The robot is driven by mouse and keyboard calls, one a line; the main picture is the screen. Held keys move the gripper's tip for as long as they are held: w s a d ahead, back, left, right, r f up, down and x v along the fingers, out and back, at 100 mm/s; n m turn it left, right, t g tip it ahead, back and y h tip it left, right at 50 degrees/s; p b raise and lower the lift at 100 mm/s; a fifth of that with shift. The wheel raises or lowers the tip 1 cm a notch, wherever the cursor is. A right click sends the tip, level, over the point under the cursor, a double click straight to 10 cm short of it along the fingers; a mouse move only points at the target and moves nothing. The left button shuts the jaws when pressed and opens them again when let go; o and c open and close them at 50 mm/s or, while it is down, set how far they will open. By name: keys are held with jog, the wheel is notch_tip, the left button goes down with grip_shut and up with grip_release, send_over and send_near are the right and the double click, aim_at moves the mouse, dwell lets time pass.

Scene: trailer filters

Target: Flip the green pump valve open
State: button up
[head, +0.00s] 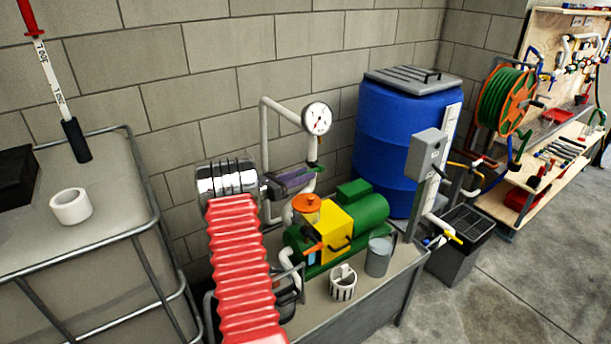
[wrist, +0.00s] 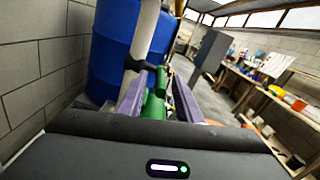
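The green valve handle (wrist: 154,105) shows in the wrist view between my gripper's two purple fingers. Its far end meets a dark fitting by a white pipe (wrist: 146,30). My gripper (wrist: 158,84) is open, with a finger on each side of the handle and some space visible between. Whether a finger touches the handle I cannot tell. In the head view my gripper (head: 302,178) is at the white pipework below the round pressure gauge (head: 317,118). There the handle is mostly hidden by the fingers, so its exact angle is unclear.
A green and yellow pump (head: 340,222) with an orange cap stands on a bench (head: 335,310) below my gripper. A blue barrel (head: 390,130) stands behind it. A grey box on a post (head: 427,155) is to the right. The block wall is close behind.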

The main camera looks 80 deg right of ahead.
jog(key=shift+x, duration=0.8)
jog(key=shift+c, duration=0.3)
grip_shut()
